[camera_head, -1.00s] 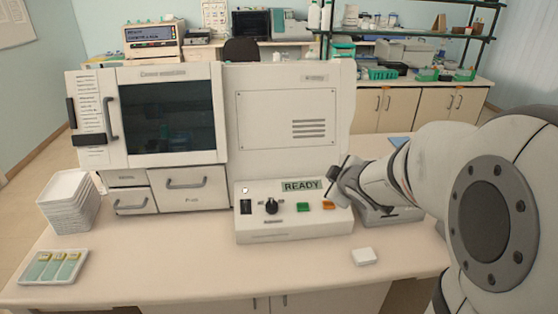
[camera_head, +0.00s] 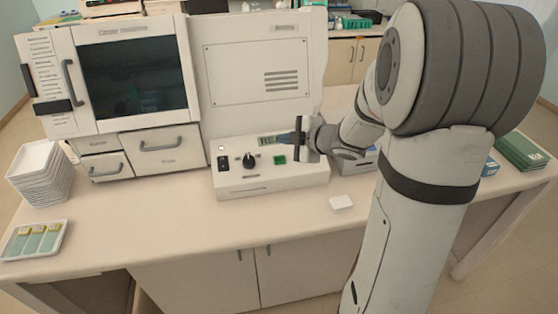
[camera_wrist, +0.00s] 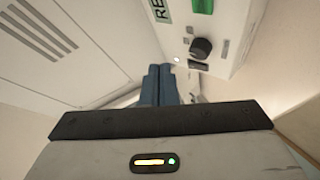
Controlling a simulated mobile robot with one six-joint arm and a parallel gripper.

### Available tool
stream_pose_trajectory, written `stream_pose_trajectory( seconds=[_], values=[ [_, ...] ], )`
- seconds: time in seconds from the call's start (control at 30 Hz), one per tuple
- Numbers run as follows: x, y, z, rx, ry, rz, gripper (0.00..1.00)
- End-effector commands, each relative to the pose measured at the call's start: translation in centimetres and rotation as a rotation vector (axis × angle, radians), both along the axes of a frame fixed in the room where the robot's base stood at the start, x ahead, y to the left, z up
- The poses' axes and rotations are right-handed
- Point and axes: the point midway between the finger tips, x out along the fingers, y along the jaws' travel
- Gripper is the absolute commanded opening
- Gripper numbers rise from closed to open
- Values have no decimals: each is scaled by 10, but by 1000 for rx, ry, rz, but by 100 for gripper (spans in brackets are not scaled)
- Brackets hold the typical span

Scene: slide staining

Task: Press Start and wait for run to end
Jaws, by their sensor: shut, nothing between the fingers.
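The stainer's control box (camera_head: 270,183) stands on the bench. Its green button (camera_head: 280,159) is visible, and it also shows at the top edge of the wrist view (camera_wrist: 202,6). The display (camera_head: 265,141) is partly covered by my gripper; the wrist view shows the letters "RE" (camera_wrist: 161,10). My gripper (camera_head: 284,137) is shut and empty. Its blue fingers point left across the display, just above the green button; I cannot tell whether they touch the panel. The fingertips show in the wrist view (camera_wrist: 159,72), apart from the green button. The orange button is hidden.
A black knob (camera_head: 249,161) is left of the green button. The stainer's glass door (camera_head: 135,78) is closed. A tray of slides (camera_head: 34,238) and stacked white trays (camera_head: 42,172) are at left. A small white block (camera_head: 341,202) lies in front.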

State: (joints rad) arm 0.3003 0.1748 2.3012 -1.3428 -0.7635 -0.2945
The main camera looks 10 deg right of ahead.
Motion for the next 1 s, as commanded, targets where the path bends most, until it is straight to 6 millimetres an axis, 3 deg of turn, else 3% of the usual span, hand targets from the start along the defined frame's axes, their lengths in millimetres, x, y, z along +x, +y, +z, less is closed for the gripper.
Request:
stream_pose_trajectory(
  seconds=[0.53, 1.0],
  values=[
    [23, 1, -70, 0, 1, 0, 0],
    [28, 1, -78, 0, 1, 1, 0]
  ],
)
